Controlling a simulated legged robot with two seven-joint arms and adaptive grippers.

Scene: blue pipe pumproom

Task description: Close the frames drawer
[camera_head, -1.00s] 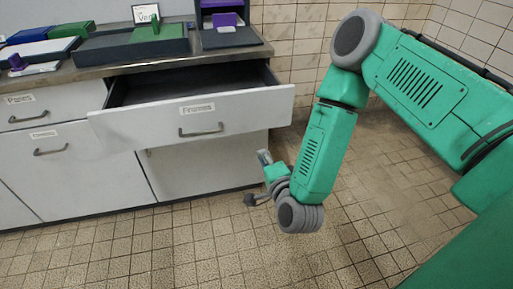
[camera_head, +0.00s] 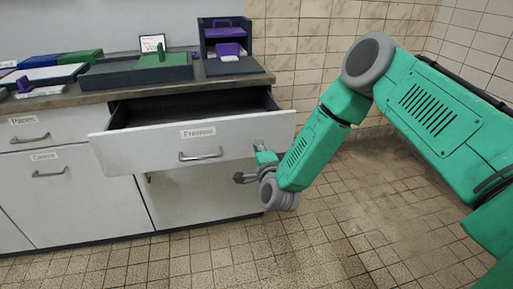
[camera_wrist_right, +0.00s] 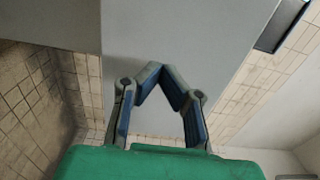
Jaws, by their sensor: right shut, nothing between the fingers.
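The frames drawer (camera_head: 150,150) is pulled out of the cabinet, with its dark inside showing behind a white front. Its front carries a "Frames" label (camera_head: 198,133) and a grey bar handle (camera_head: 201,154). My right gripper (camera_head: 259,146) is at the right end of the drawer front, right of the handle; I cannot tell whether it touches. In the right wrist view, my right gripper's fingers (camera_wrist_right: 160,69) meet at the tips with nothing between them, before a plain grey surface (camera_wrist_right: 185,35). My left gripper is out of view.
The counter (camera_head: 95,92) above holds a dark tray with a green block (camera_head: 160,57), and a dark organizer (camera_head: 226,45) with purple items. A drawer labelled "Panes" (camera_head: 28,133) is shut at left. Tiled floor (camera_head: 350,220) lies free at right.

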